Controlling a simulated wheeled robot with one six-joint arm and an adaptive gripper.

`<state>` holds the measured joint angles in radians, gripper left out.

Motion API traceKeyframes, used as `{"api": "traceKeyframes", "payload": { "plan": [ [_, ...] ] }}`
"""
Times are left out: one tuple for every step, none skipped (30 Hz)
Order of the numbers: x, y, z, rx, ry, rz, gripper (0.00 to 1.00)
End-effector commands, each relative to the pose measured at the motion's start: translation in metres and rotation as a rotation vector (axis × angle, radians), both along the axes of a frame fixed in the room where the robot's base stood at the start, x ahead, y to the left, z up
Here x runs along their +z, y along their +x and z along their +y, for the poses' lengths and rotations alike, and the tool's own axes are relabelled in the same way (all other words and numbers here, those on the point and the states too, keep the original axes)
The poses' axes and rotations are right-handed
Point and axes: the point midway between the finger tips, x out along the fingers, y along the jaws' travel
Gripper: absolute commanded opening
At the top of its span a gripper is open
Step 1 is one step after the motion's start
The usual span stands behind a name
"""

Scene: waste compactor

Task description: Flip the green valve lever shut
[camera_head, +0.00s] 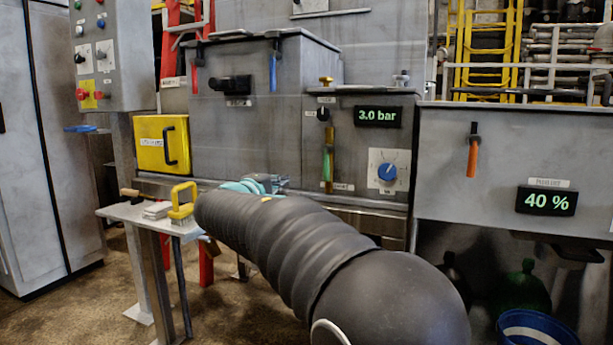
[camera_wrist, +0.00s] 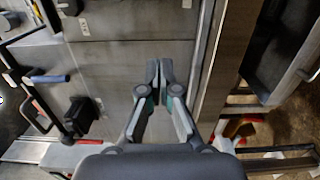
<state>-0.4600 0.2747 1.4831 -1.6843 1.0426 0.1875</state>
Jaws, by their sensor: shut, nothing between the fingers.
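The narrow green lever (camera_head: 327,162) stands vertical against a brass-coloured upright strip on the grey cabinet front, below the 3.0 bar display's level, in the head view. I cannot make it out in the wrist view. My gripper (camera_wrist: 159,82) is shut and empty, its fingertips together in front of a grey metal surface in the wrist view. In the head view only teal and grey parts of my gripper show past my dark arm, left of and below the lever. The fingertips are hard to make out there. I see no contact with the lever.
A blue dial (camera_head: 387,173) is right of the lever, and a brass knob (camera_head: 326,80) is above it. A blue lever (camera_head: 273,72), a red lever (camera_head: 197,68) and an orange lever (camera_head: 473,157) hang nearby. A side table (camera_head: 120,211) with a yellow-handled brush stands left.

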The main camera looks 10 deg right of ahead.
Motion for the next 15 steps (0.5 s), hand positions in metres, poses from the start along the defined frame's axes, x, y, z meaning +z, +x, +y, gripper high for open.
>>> {"api": "traceKeyframes", "payload": {
  "plan": [
    [0.000, 0.003, -0.002, -0.001, 0.000, 0.001, 0.00],
    [0.000, 0.005, -0.003, -0.001, 0.000, 0.001, 0.00],
    [0.000, 0.008, -0.005, -0.001, 0.000, 0.001, 0.00],
    [0.000, 0.012, -0.008, -0.002, 0.000, 0.001, 0.00],
    [0.000, 0.015, -0.011, -0.003, 0.000, 0.001, 0.00],
    [0.000, 0.020, -0.014, -0.003, 0.000, 0.001, 0.00],
    [0.000, 0.025, -0.017, -0.003, -0.001, 0.002, 0.00],
    [0.000, 0.030, -0.020, -0.003, -0.001, 0.002, 0.00],
    [0.000, 0.036, -0.024, -0.004, 0.000, 0.001, 0.00],
    [0.000, 0.040, -0.027, -0.003, -0.001, 0.002, 0.00],
    [0.000, 0.045, -0.030, -0.003, -0.001, 0.002, 0.00],
    [0.001, 0.051, -0.034, -0.004, 0.000, 0.001, 0.00],
    [0.001, 0.055, -0.037, -0.004, 0.000, 0.001, 0.00],
    [0.000, 0.060, -0.039, -0.003, 0.000, 0.001, 0.00],
    [0.000, 0.065, -0.043, -0.003, 0.000, 0.001, 0.00]
  ]
}}
